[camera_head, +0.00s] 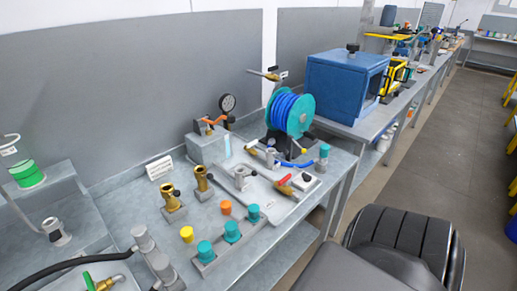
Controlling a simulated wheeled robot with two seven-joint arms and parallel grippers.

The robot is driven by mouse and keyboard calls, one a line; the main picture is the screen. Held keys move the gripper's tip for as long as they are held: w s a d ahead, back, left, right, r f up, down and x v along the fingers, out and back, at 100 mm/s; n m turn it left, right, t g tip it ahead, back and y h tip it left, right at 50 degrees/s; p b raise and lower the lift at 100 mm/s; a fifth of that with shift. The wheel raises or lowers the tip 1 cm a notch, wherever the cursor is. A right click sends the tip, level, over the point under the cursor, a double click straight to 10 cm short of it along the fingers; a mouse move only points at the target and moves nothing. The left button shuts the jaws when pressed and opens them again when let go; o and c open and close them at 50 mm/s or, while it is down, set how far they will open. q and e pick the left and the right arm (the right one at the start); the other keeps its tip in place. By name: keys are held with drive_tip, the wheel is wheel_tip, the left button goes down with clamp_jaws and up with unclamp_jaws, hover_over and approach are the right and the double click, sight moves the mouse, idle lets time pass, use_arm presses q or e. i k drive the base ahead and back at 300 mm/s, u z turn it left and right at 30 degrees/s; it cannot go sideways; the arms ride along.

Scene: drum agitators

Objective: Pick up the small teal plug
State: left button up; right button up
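Three small teal plugs stand in a row on a grey strip (218,251) near the table's front edge: a near one (205,251), a middle one (231,232) and a far one (253,213). Another teal piece (324,151) stands at the table's right end, beside the blue hose reel (290,112). I cannot tell which of these teal pieces is the one named. Neither of my grippers is in view, and no gripper touches any teal piece.
A yellow plug (187,234) and an orange plug (226,207) stand behind the row. Brass fittings (171,199) stand farther back. A grey tray (292,205) with valves lies to the right. A blue box (334,88) stands beyond the reel. Bare floor (440,130) shows at right.

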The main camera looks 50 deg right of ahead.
sight(254, 208)
drive_tip(key=z, duration=0.6)
drive_tip(key=i, duration=0.5)
drive_tip(key=z, duration=0.1)
drive_tip(key=k, duration=0.5)
drive_tip(key=z, duration=0.35)
drive_tip(key=i, duration=0.4)
drive_tip(key=u, duration=0.8)
